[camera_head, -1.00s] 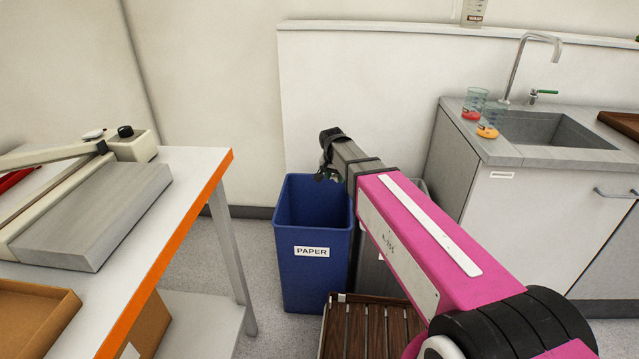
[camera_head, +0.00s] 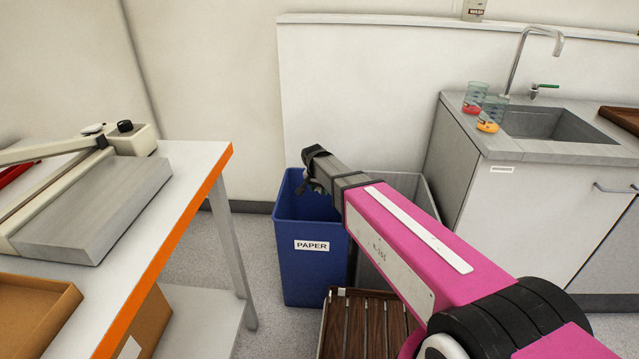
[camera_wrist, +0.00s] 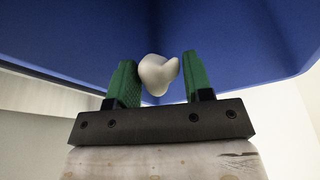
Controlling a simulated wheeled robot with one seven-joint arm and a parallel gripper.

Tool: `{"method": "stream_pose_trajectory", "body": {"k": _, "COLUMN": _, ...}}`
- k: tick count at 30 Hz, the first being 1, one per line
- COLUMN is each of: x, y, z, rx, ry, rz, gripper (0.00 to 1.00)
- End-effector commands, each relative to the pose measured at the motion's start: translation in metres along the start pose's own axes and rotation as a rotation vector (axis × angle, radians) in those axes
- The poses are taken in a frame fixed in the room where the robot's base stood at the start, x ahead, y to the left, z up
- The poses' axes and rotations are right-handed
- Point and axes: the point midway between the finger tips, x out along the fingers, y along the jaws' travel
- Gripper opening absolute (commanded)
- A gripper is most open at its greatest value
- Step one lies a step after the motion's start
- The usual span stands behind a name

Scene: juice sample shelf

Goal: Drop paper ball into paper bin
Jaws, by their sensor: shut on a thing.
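The blue paper bin (camera_head: 308,278), with a white PAPER label, stands on the floor between the bench and the sink cabinet. My gripper (camera_head: 317,184) reaches over the bin's opening from the right, at the end of my pink arm; its fingers are hard to make out there. In the wrist view, the white paper ball (camera_wrist: 154,75) sits between the green fingers of my gripper (camera_wrist: 160,68), which are shut on it. Blue bin walls (camera_wrist: 245,45) fill the view beyond the fingers. The paper ball is hidden in the head view.
A grey bin (camera_head: 408,187) stands right beside the blue one, partly behind my arm. A slatted brown wooden item (camera_head: 362,325) is in front. The white bench (camera_head: 190,165) with an orange edge is at left. The sink cabinet (camera_head: 535,215) is at right.

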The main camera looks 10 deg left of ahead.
Motion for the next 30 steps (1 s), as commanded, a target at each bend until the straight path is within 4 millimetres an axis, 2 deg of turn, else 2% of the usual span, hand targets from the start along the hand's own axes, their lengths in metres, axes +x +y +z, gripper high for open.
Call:
{"method": "stream_pose_trajectory", "body": {"k": 10, "x": 0.006, "y": 0.000, "z": 0.002, "rx": 0.000, "ry": 0.000, "rz": 0.000, "gripper": 0.24}}
{"method": "stream_pose_trajectory", "body": {"k": 11, "x": 0.006, "y": 0.000, "z": 0.002, "rx": 0.000, "ry": 0.000, "rz": 0.000, "gripper": 0.50}}
{"method": "stream_pose_trajectory", "body": {"k": 13, "x": 0.006, "y": 0.000, "z": 0.002, "rx": 0.000, "ry": 0.000, "rz": 0.000, "gripper": 0.73}}
{"method": "stream_pose_trajectory", "body": {"k": 14, "x": 0.006, "y": 0.000, "z": 0.002, "rx": 0.000, "ry": 0.000, "rz": 0.000, "gripper": 0.76}}
{"method": "stream_pose_trajectory", "body": {"k": 23, "x": 0.005, "y": 0.000, "z": 0.002, "rx": 0.000, "ry": 0.000, "rz": 0.000, "gripper": 0.76}}
{"method": "stream_pose_trajectory", "body": {"k": 26, "x": -0.001, "y": 0.000, "z": 0.002, "rx": 0.000, "ry": 0.001, "rz": -0.001, "gripper": 0.76}}
{"method": "stream_pose_trajectory", "body": {"k": 30, "x": -0.021, "y": 0.001, "z": 0.002, "rx": 0.000, "ry": 0.001, "rz": -0.002, "gripper": 0.76}}
